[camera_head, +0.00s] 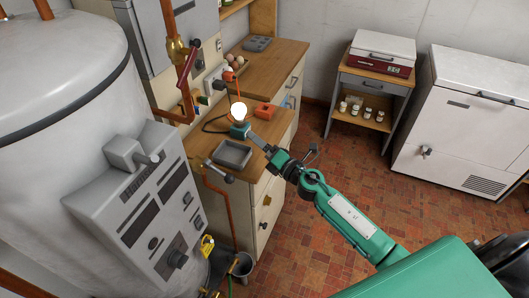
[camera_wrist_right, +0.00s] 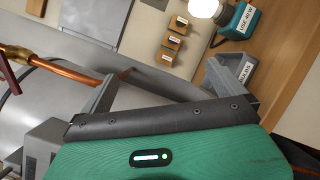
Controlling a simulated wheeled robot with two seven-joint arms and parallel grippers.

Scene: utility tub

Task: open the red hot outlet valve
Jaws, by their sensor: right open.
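The red lever (camera_head: 187,68) of the outlet valve sits beside a brass valve body (camera_head: 177,50) on a copper pipe near the tank. It slants down to the left in the head view. In the right wrist view the red lever (camera_wrist_right: 8,76) and brass body (camera_wrist_right: 16,53) show at the left edge. My right gripper (camera_head: 258,143) is over the wooden counter, right of and below the valve in the head view, apart from it. Its two grey fingers (camera_wrist_right: 160,75) are spread with nothing between them. My left gripper is not in view.
A white tank (camera_head: 60,70) with a grey control panel (camera_head: 145,205) fills the left. A white chest (camera_head: 465,130) stands at the right; the tiled floor (camera_head: 340,170) is clear.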

